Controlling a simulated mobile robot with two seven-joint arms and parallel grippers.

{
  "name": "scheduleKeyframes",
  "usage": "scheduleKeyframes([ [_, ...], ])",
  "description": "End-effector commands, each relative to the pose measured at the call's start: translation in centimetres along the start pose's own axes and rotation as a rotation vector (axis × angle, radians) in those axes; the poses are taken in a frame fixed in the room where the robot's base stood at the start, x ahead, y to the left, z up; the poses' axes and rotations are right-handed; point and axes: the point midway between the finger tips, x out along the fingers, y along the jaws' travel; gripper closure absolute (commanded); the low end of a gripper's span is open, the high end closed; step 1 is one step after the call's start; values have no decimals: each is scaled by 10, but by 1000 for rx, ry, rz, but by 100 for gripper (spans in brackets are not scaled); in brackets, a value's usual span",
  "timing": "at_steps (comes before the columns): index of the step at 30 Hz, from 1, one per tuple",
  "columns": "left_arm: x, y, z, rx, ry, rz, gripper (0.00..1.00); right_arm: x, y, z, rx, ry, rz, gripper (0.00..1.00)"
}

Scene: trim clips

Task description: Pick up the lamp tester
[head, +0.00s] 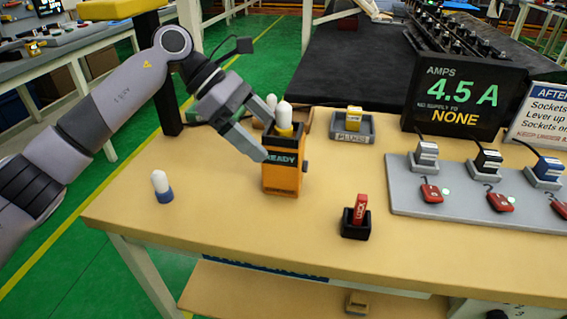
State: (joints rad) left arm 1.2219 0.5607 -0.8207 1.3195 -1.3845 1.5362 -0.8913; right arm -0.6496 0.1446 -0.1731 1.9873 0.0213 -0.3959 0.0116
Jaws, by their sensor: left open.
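An orange box (282,178) with a dark face reading READY stands upright on the tan table. A white-domed piece with a yellow base (285,116) sits upright in its top. A similar white-domed piece with a blue base (162,187) stands alone at the table's left. No label shows which of these is the lamp tester. My left gripper (262,136) reaches in from the left, open, its fingers at the upper left of the orange box, close to the yellow-based piece. I cannot tell whether they touch. My right gripper is out of view.
A black holder with a red piece (360,209) stands right of the box. Behind it is a grey tray (369,137) with a yellow item. A grey board (403,187) with plugs and red tags fills the right, below a display (462,92) reading 4.5 A.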

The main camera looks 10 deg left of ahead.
Motion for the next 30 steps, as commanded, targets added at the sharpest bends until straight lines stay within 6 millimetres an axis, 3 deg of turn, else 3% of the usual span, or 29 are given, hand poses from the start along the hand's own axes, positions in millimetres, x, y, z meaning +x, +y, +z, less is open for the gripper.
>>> scheduleKeyframes([
  [11, 47, 4, -7, 0, 0, -4, 6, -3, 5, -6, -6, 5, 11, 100],
  [18, 52, 4, -7, 0, 0, -1, 6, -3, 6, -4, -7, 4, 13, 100],
  [20, 52, 4, -7, 0, 0, -1, 23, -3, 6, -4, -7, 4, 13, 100],
  [24, 51, 4, -7, 0, 0, -1, 68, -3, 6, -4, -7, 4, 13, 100],
  [25, 51, 4, -7, 0, 0, -1, 73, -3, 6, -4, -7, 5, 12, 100],
  [30, 50, 4, -6, 1, -2, 0, 73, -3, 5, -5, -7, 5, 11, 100],
])
